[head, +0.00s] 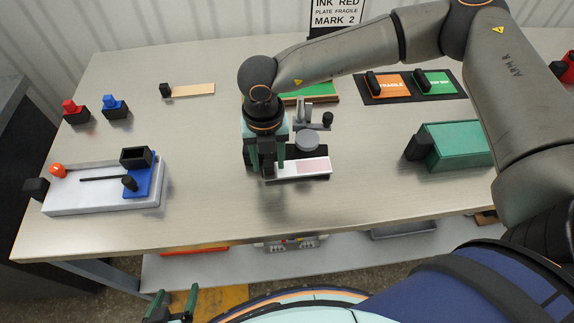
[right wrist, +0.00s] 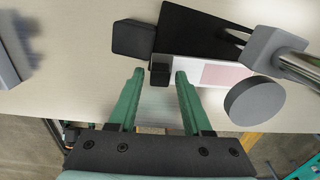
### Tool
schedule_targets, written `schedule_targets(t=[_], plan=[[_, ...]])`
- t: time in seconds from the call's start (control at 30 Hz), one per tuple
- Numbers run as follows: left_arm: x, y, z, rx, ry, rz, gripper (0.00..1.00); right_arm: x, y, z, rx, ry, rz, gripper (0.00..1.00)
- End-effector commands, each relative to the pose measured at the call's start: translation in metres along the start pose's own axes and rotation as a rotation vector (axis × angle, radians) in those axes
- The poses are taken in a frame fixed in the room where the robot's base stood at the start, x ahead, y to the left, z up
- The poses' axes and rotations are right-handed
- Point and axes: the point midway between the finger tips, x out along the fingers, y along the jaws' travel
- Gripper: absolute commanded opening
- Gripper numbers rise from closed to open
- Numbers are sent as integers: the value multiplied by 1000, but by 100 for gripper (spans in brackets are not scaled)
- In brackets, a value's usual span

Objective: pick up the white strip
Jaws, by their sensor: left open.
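The white strip (head: 286,173), with a pink panel on it, lies on a black stand (head: 318,153) near the table's front edge. In the right wrist view the strip (right wrist: 186,69) has a small black block (right wrist: 160,74) at its near end. My right gripper (head: 266,172) points down over that end. In the right wrist view its fingers (right wrist: 160,78) are open, one on each side of the black block with a gap at both sides. My left gripper (head: 172,302) is open and empty, low in front of the table.
A grey round pad (head: 307,142) stands just behind the strip. A white and blue device (head: 100,190) is at the left, a green block (head: 458,143) at the right. Red and blue stamps (head: 115,107) stand at the back left. Table between device and stand is clear.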

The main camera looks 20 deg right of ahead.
Motion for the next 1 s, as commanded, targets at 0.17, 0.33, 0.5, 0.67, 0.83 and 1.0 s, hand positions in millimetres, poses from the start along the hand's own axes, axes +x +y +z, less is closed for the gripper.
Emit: schedule_targets(t=[0.17, 0.33, 0.5, 0.67, 0.83, 1.0], plan=[[0, 0, 0, 0, 1, 0, 87, 0, 0, 0, 0, 0, 0, 28], [0, 0, 0, 0, 1, 0, 87, 0, 0, 0, 0, 0, 0, 9], [0, 0, 0, 0, 1, 0, 87, 0, 0, 0, 0, 0, 0, 0], [0, 0, -1, 0, 1, 0, 87, -1, 0, 0, 0, 0, 0, 0], [0, 0, -1, 0, 1, 0, 87, -1, 0, 0, 0, 0, 0, 0], [-3, 0, -4, 0, 2, 0, 87, -8, 0, 0, 0, 0, 1, 0]])
